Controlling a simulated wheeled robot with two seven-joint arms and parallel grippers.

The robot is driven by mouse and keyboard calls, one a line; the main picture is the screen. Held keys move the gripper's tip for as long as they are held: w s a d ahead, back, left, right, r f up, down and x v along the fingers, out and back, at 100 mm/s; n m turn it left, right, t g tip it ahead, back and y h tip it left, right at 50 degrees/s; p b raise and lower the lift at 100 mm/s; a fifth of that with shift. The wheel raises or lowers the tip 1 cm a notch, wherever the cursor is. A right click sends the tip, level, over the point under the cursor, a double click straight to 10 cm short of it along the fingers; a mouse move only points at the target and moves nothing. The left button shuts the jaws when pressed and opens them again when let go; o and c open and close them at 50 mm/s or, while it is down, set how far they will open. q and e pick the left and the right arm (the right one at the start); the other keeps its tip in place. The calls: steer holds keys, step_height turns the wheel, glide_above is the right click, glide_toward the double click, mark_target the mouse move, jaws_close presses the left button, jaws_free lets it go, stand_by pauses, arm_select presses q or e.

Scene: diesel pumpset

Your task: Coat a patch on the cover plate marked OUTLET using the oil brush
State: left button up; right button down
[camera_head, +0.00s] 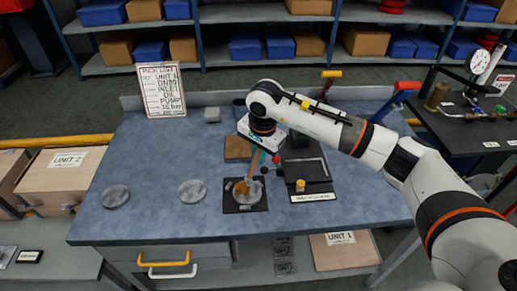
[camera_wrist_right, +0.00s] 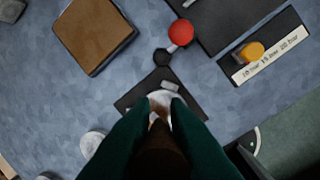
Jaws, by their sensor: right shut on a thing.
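My right gripper (camera_head: 262,158) points down over the bench and is shut on the brown handle of the oil brush (camera_head: 252,172). In the right wrist view the green fingers of the right gripper (camera_wrist_right: 160,120) flank the brown brush (camera_wrist_right: 160,150). The brush's lower end is at a pale round dish (camera_head: 247,194) on a dark square mat (camera_head: 231,206); I cannot tell whether it touches. The dish also shows in the wrist view (camera_wrist_right: 166,97), partly hidden by the fingers. Two grey round discs (camera_head: 115,196) (camera_head: 192,191) lie to the left. No OUTLET marking is legible. My left gripper is not in view.
A brown square block (camera_head: 238,148) lies behind the mat. A black labelled tray (camera_head: 305,172) and a red-knobbed item (camera_wrist_right: 181,32) are close by. A pick list board (camera_head: 163,90) stands at the back left. The front left bench is mostly clear.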

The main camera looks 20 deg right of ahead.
mark_target(253, 173)
steer(key=shift+s+a+b, duration=0.35)
steer(key=shift+s+a, duration=0.7)
steer(key=shift+s, duration=0.2)
steer(key=w+d+b, duration=0.2)
steer(key=w+b, duration=0.1)
steer(key=w, duration=0.4)
steer(key=shift+w+b, duration=0.15)
steer(key=shift+b, duration=0.25)
steer(key=shift+r, duration=0.15)
steer(key=shift+r+p, duration=1.55)
steer(key=shift+r, duration=1.4)
